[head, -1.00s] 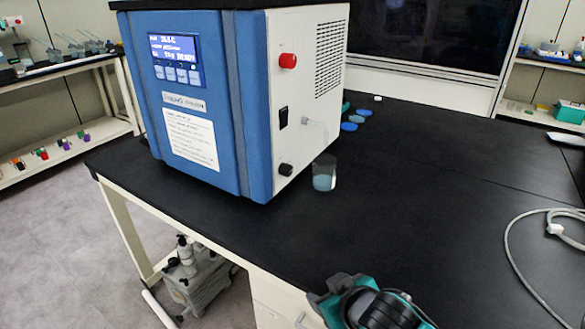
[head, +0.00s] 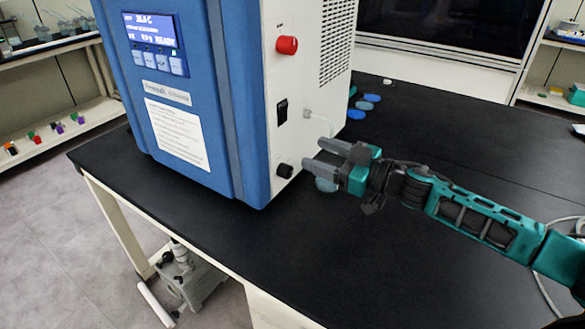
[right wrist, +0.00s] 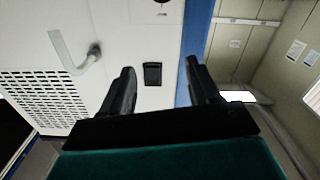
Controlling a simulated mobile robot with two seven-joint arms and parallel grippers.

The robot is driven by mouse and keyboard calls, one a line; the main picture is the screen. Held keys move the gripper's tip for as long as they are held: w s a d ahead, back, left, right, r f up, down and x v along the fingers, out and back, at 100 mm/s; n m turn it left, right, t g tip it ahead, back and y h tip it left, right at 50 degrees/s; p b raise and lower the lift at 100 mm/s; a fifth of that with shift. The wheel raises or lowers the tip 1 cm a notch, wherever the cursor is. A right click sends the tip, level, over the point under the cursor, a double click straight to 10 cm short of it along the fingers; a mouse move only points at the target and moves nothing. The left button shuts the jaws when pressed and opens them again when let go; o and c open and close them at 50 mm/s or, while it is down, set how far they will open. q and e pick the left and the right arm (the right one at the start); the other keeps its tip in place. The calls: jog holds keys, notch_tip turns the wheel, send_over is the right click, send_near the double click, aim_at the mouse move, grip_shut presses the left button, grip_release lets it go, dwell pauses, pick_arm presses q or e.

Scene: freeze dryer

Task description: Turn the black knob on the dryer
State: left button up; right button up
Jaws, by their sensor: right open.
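The dryer (head: 185,95) is a blue and white box on the black table. Its black knob (head: 284,171) sits low on the white side panel, below a black switch. My right gripper (head: 313,155) is open and empty, its fingers pointing at this panel, just right of the knob and apart from it. In the right wrist view the panel appears upside down. There the black switch (right wrist: 153,74) shows between the open fingers, and a dark part, probably the knob, is cut off at the top edge. My left gripper is not in view.
A red knob (head: 287,45) is higher on the panel. Blue discs (head: 367,102) lie behind. The front and right of the table (head: 330,260) are mostly clear.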

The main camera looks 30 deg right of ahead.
jog(key=b, duration=0.2)
send_near(290, 173)
jog(key=x, duration=0.7)
jog(key=shift+w+a+r, duration=0.1)
jog(key=shift+w+a, duration=0.05)
jog(key=shift+w, duration=0.15)
jog(key=shift+w+a, duration=0.35)
jog(key=shift+w, duration=0.25)
jog(key=shift+w+a, duration=0.1)
jog(key=shift+w, duration=0.05)
jog(key=shift+c, duration=0.2)
jog(key=c, duration=1)
